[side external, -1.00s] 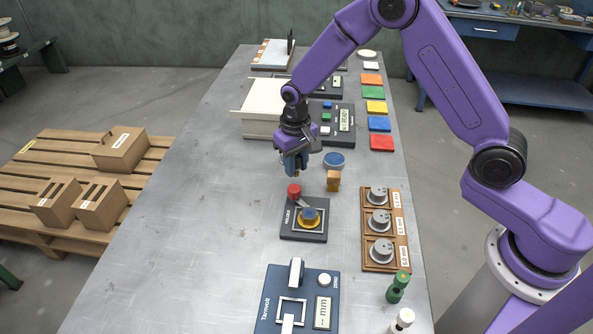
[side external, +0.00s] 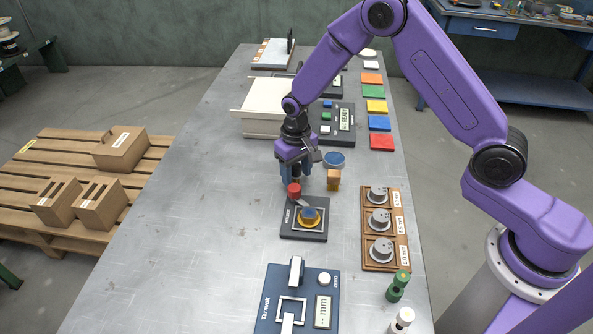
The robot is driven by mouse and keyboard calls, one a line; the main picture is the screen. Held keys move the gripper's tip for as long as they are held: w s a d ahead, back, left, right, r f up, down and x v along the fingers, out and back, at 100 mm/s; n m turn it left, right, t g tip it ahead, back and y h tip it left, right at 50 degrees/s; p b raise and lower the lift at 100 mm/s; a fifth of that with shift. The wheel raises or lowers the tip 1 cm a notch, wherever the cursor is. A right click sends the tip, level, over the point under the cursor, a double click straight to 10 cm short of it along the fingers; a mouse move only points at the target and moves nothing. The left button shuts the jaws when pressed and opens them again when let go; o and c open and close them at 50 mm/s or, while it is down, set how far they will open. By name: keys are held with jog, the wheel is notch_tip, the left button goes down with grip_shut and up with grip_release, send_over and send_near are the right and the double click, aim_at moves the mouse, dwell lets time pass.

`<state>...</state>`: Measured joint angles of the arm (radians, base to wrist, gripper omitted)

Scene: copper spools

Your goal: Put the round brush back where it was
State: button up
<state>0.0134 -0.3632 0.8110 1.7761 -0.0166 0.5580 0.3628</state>
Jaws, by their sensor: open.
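No thing here shows clearly as a round brush. A low blue round piece (side external: 334,159) lies right of my gripper, and a small tan-brown block-like piece (side external: 333,179) stands just in front of it; I cannot tell whether either is the brush. My gripper (side external: 296,178) is open and points down over a red round knob (side external: 294,189) at the back left corner of a dark device (side external: 290,231). Its blue fingers are apart, close above or around the knob; I cannot tell if they touch it. A blue-topped yellow round piece (side external: 309,217) sits on the device.
A brown tray (side external: 369,266) with three grey weights stands at the right. A blue gauge (side external: 267,325) is at the front. A white box (side external: 258,124) and a dark display unit (side external: 337,137) stand behind. Green (side external: 397,287) and white (side external: 402,319) pegs stand front right. The table's left side is clear.

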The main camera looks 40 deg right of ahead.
aim_at(296, 165)
notch_tip(296, 165, up, 12)
jog(key=shift+f, duration=0.1)
jog(key=s+r+n, duration=0.3)
jog(key=s, duration=0.5)
jog(key=s+r+n, duration=0.3)
jog(key=s, duration=0.5)
jog(key=s+d+n, duration=0.3)
jog(key=s+d, duration=0.1)
jog(key=s, duration=0.5)
jog(key=s+d+n, duration=0.3)
jog(key=s, duration=0.6)
jog(key=shift+d+r+n+y, duration=0.25)
jog(key=shift+d+n+y, duration=0.05)
jog(key=shift+d, duration=0.1)
